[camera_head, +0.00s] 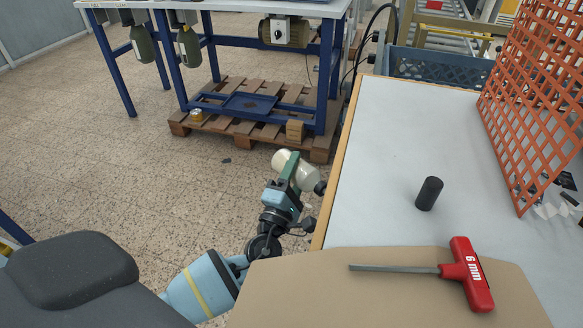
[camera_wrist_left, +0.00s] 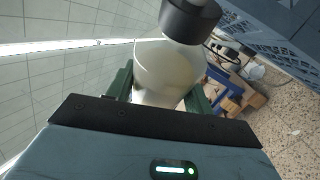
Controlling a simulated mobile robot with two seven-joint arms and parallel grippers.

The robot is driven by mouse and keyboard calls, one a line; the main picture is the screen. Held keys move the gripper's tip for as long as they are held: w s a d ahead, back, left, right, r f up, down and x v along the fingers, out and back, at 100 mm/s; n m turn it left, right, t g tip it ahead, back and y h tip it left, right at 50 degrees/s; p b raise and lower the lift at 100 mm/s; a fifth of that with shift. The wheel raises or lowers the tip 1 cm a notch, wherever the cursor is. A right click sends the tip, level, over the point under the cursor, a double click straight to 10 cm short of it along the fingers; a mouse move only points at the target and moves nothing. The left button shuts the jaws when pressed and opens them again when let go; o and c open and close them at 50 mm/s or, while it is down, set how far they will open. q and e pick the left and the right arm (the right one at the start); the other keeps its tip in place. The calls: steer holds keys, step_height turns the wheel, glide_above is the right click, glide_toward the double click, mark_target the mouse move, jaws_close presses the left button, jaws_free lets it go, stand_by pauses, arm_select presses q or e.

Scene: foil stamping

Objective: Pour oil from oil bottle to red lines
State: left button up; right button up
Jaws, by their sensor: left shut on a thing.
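My left gripper (camera_head: 291,175) is shut on a cream oil bottle (camera_head: 301,171) with a dark cap (camera_head: 320,187). It holds the bottle in the air over the floor, just left of the white table's edge. The bottle is tilted, its cap toward the table side. In the left wrist view the bottle (camera_wrist_left: 166,68) sits between the green fingers, with the dark cap (camera_wrist_left: 190,18) at the top. The fingers cover part of its body. I cannot make out any red lines. My right gripper is not in view.
The white table (camera_head: 385,150) bears a black cylinder (camera_head: 429,194), a red-handled hex key (camera_head: 466,274) on a tan board (camera_head: 380,292), and an orange mesh panel (camera_head: 535,90). A blue workbench (camera_head: 190,60) stands behind over a wooden pallet (camera_head: 240,132).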

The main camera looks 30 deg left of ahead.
mark_target(317, 182)
arm_select(q)
steer(key=shift+s+d+r+p, duration=0.15)
steer(key=shift+s+d+p, duration=0.15)
steer(key=shift+d, duration=0.7)
steer(key=shift+s+d+r+p, duration=0.1)
steer(key=shift+s+d+p, duration=0.15)
steer(key=shift+d, duration=0.7)
steer(key=shift+s+d+m, duration=0.15)
steer(key=shift+s+d, duration=0.05)
steer(key=shift+d, duration=0.3)
steer(key=shift+s+d+m, duration=0.15)
steer(key=shift+d, duration=0.3)
steer(key=shift+r, duration=0.15)
steer(key=shift+d+r+m+t+h+p, duration=0.1)
steer(key=shift+r+m+t+h+p, duration=0.4)
steer(key=shift+r+m+p, duration=0.3)
steer(key=shift+r+m+h, duration=0.4)
steer(key=shift+r+m, duration=0.05)
steer(key=shift+m, duration=0.25)
steer(key=shift+d+m+p, duration=0.1)
steer(key=shift+m+p, duration=0.3)
steer(key=shift+m, duration=0.1)
stand_by(2.5)
